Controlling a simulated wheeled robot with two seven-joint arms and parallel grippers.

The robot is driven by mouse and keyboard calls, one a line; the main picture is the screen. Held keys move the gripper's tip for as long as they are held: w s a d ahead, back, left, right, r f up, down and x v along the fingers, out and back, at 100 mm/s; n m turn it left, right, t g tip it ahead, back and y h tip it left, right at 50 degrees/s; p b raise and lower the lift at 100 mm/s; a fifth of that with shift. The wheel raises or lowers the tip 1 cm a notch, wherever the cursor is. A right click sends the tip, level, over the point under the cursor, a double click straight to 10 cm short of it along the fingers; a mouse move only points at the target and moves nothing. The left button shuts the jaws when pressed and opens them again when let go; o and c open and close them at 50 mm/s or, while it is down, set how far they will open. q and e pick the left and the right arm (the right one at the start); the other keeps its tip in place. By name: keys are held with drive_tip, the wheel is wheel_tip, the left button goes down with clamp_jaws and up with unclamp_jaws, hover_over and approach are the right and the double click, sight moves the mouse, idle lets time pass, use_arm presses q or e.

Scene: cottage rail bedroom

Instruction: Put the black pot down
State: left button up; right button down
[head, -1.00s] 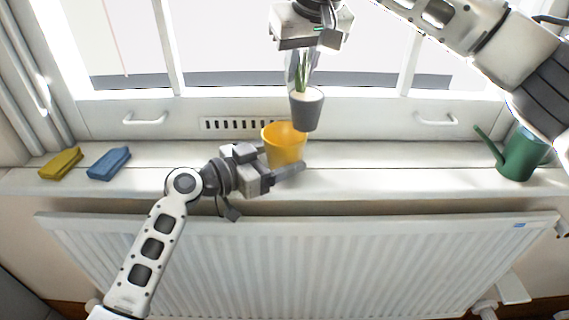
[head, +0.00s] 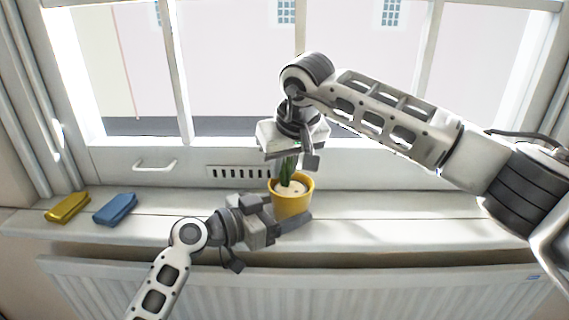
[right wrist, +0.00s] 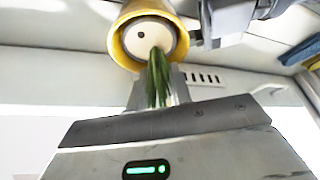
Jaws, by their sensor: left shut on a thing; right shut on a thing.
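The black pot (head: 291,188), dark grey with pale fill and a green plant (head: 288,167), sits inside the yellow pot (head: 293,206) on the windowsill; its wall is hidden there. In the right wrist view, its pale round top (right wrist: 150,40) shows within the yellow rim (right wrist: 118,42). My right gripper (head: 289,157) is directly above, shut on the plant's leaves as far as I can see; its fingertips are partly hidden. My left gripper (head: 287,221) is shut on the yellow pot, with one finger across its front.
A yellow cloth (head: 67,208) and a blue cloth (head: 115,208) lie on the left of the windowsill (head: 390,232). The window stands close behind. A white radiator (head: 200,290) is below the sill. The sill right of the yellow pot looks clear, though my right arm covers part of the view.

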drive_tip(key=c, duration=1.3)
unclamp_jaws()
drive_tip(key=shift+r, duration=0.45)
drive_tip(key=v, duration=1.1)
drive_tip(key=shift+s+d+r, duration=0.1)
drive_tip(key=shift+s, duration=0.15)
use_arm(q)
drive_tip(key=o, duration=0.8)
drive_tip(key=shift+o, duration=0.2)
drive_tip(key=shift+a, duration=0.1)
